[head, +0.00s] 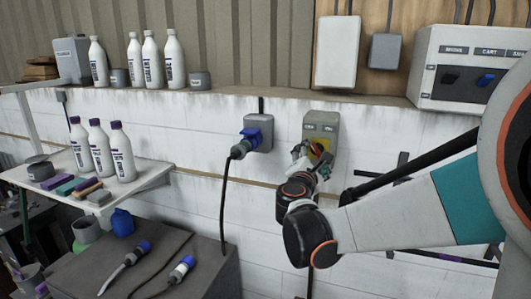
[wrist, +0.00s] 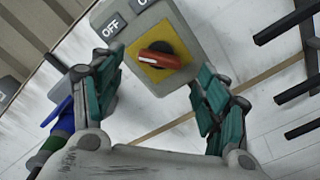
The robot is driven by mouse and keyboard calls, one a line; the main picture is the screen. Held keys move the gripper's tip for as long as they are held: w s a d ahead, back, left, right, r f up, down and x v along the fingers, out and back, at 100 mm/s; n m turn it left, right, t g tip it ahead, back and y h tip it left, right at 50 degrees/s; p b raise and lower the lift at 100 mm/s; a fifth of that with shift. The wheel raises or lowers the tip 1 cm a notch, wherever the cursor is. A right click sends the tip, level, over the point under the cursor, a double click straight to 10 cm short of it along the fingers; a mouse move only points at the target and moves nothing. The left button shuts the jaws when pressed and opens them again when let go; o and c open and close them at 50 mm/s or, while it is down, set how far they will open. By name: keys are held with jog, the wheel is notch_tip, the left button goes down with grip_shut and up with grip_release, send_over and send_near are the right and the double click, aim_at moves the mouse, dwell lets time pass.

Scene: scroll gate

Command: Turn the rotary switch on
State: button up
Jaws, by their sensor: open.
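The rotary switch is a red knob (wrist: 160,56) on a yellow plate (wrist: 178,46), on a grey wall box (head: 331,118). In the wrist view the box is tilted. Its OFF label (wrist: 112,28) is readable, and a second label beside it is cut off by the top edge. The knob's bar lies slightly slanted across the plate. My gripper (wrist: 155,75) is open, with one finger on the left and one on the right of the knob, apart from it. In the head view my gripper (head: 310,155) is in front of the box and hides most of the knob.
A blue plug (head: 249,139) sits in a socket box (head: 259,128) to the left, with a black cable hanging down. A shelf with white bottles (head: 173,60) runs above. A control panel (head: 470,68) is at upper right. Dark bars (wrist: 292,92) stick out at right in the wrist view.

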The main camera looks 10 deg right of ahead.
aim_at(316, 152)
jog(key=x, duration=0.5)
jog(key=shift+s, duration=0.1)
jog(key=c, duration=1.1)
